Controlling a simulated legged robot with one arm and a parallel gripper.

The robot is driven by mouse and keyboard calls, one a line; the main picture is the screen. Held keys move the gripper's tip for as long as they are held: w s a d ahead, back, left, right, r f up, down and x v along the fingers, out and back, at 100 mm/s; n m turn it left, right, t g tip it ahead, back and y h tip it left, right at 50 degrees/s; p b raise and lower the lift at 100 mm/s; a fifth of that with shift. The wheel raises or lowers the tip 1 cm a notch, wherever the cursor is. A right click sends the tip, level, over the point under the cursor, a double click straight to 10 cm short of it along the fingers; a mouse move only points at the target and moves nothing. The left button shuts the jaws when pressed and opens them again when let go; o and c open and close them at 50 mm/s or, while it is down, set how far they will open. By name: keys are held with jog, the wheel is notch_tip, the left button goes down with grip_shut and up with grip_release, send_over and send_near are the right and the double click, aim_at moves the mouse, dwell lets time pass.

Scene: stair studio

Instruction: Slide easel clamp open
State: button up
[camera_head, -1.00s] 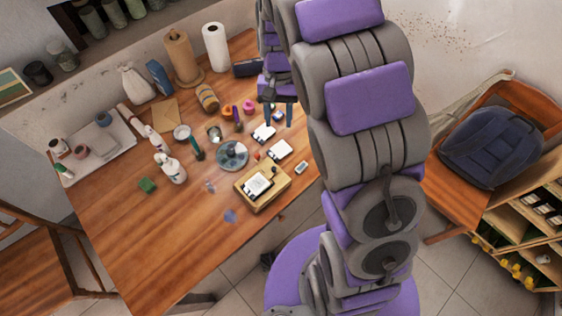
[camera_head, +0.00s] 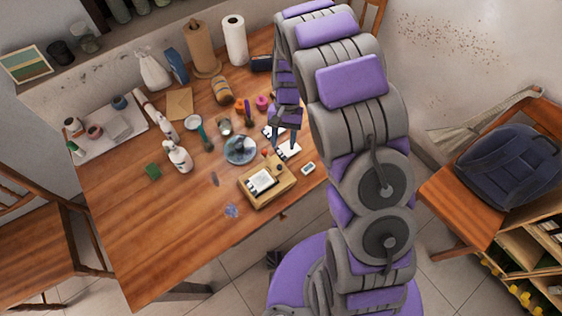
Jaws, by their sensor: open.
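My gripper (camera_head: 283,143) is open, pointing down behind the block, above white cards (camera_head: 289,151). It is apart from the block, and its fingers partly hide the cards. I see nothing held between the fingers.
A round grey-blue disc (camera_head: 240,150) lies just left of the gripper. A small white device (camera_head: 308,168) lies right of the block. White bottles (camera_head: 178,157), paper rolls (camera_head: 235,42) and a tray (camera_head: 92,148) crowd the left and back. The table's front left (camera_head: 150,245) is clear.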

aim_at(279, 165)
jog(key=x, duration=0.2)
jog(key=b+x, duration=0.1)
jog(key=x, duration=0.2)
jog(key=a+x, duration=0.1)
jog(key=x, duration=0.2)
jog(key=shift+a+f, duration=0.15)
jog(key=shift+f, duration=0.05)
jog(key=shift+s+f, duration=0.1)
jog(key=shift+f, duration=0.05)
jog(key=shift+d, duration=0.5)
jog(key=shift+a, duration=0.35)
jog(key=c, duration=0.6)
jog(key=shift+d, duration=0.15)
grip_shut()
